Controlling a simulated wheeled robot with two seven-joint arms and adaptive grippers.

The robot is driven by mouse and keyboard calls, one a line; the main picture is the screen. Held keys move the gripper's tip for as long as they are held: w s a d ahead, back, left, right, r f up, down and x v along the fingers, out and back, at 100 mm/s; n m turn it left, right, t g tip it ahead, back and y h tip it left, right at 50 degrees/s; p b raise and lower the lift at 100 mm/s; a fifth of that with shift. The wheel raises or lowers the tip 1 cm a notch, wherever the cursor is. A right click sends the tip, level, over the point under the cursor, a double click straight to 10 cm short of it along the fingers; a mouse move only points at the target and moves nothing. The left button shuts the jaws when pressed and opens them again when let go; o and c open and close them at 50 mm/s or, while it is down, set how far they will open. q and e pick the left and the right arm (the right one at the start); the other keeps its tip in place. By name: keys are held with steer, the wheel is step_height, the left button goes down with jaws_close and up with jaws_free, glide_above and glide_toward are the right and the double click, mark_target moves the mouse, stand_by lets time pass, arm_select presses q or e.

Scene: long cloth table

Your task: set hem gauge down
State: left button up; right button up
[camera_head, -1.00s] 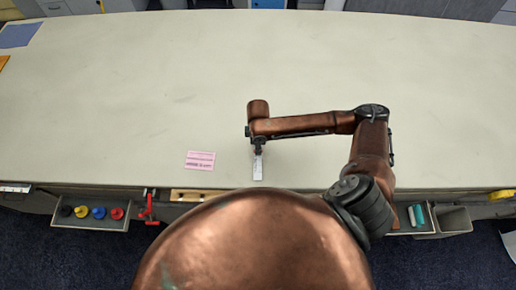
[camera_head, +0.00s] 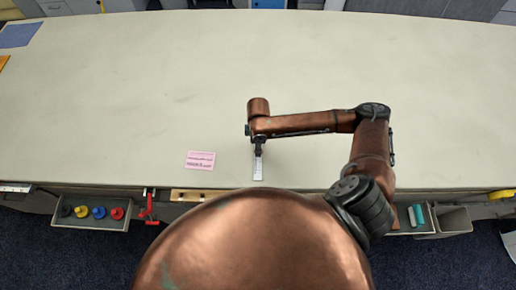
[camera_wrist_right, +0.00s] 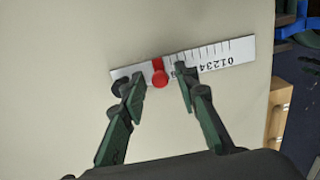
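The hem gauge is a white ruler strip with black numbers and a red slider. It lies on the cloth table near the front edge in the head view (camera_head: 258,171) and crosses the right wrist view (camera_wrist_right: 222,56). My right gripper (camera_wrist_right: 160,88) is open, its two green-black fingers apart on either side of the red slider (camera_wrist_right: 159,73), with visible gaps to it. In the head view my right gripper (camera_head: 258,152) points down at the gauge's far end. My left gripper is not in view.
A pink printed card (camera_head: 200,160) lies left of the gauge. A tray with several coloured knobs (camera_head: 92,223) and a red clamp (camera_head: 149,207) are at the front edge. An open bin (camera_head: 452,220) is at front right. The cloth table (camera_head: 120,90) is mostly clear.

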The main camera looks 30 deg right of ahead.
step_height(320, 180, up, 11)
stand_by(0.3)
steer(key=shift+a+f, duration=0.1)
steer(key=shift+f, duration=0.05)
